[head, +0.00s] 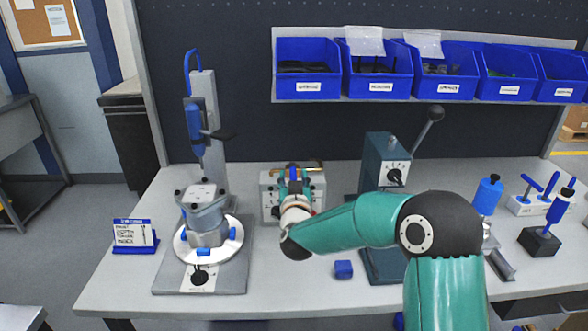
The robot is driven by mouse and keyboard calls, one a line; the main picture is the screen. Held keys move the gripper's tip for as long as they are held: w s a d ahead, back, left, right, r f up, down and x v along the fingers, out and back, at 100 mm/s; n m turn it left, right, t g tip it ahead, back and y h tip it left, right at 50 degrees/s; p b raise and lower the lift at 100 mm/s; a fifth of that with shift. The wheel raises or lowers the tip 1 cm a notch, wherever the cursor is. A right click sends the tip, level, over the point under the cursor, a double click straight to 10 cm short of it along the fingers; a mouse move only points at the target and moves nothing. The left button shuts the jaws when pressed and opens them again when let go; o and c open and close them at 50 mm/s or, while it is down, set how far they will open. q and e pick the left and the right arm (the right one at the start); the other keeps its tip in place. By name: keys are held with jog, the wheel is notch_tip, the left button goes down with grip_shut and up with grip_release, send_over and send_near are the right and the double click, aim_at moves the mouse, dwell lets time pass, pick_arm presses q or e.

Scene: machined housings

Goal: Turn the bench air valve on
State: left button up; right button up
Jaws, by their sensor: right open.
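A light grey panel box (270,190) stands on the bench at the middle, with a brass pipe (314,168) along its top; it looks like the air valve unit. My right gripper (293,182) is in front of this box, pointing at it, and is open. It covers the middle of the box, so the valve handle and its position cannot be made out. Whether the fingers touch anything cannot be told. My left gripper is out of view.
A fixture with a round white plate (226,250) and a tall blue-handled stand is at left, beside a small sign (135,234). A teal lever press (378,160) stands just right of the box. A small blue block (343,269) lies in front. Blue bins (308,88) hang above.

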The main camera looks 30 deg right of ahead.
aim_at(293, 171)
jog(key=shift+x, duration=1.25)
grip_shut()
